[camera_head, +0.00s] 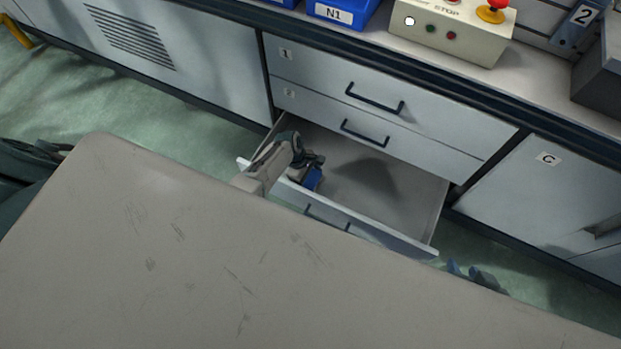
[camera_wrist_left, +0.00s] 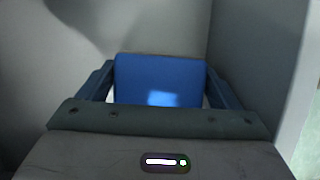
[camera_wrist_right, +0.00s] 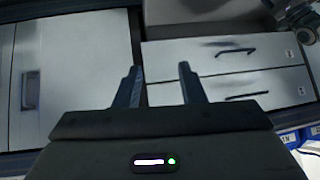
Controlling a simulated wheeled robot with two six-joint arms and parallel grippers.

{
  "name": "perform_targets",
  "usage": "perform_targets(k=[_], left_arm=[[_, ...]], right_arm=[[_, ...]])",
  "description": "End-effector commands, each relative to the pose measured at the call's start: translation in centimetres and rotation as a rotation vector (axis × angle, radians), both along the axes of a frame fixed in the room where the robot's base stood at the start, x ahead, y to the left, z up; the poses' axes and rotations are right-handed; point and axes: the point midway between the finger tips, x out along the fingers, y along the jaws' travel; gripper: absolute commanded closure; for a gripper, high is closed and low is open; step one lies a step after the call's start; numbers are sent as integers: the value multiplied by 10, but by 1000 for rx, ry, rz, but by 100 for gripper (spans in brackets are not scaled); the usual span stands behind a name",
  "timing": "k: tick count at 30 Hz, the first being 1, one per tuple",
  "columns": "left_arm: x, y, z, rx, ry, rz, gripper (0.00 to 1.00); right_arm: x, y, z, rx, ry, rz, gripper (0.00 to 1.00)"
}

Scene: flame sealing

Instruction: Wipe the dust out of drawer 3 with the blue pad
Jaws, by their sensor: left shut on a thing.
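Drawer 3 (camera_head: 425,205) is pulled open below the closed drawers marked 1 and 2. My left gripper (camera_head: 309,172) reaches into the drawer's left part and is shut on the blue pad (camera_head: 313,180). In the left wrist view the pad (camera_wrist_left: 160,80) sits between the two fingers, close to a drawer wall; whether it touches the floor is unclear. A dark patch (camera_head: 375,178) lies on the drawer floor; I cannot tell whether it is dust or shadow. My right gripper (camera_wrist_right: 158,85) is open and empty, outside the drawer front.
Closed drawers 1 (camera_head: 330,65) and 2 (camera_head: 320,105) stand above the open one. On the counter are a blue bin N1 (camera_head: 340,12) and a control box (camera_head: 455,35) with a red button. Cabinet C (camera_head: 540,190) is at right.

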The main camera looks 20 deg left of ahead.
Motion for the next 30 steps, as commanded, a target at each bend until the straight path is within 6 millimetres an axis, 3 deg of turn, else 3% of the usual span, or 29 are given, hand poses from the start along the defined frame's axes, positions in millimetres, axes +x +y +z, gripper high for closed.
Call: perform_targets(k=[18, 30], left_arm=[[-3, 1, 45, 0, 0, -5, 48], [-3, 1, 50, 0, 0, -6, 48]], right_arm=[[-28, -35, 36, -187, 360, 6, 64], [-35, -42, 39, -219, 429, -5, 64]])
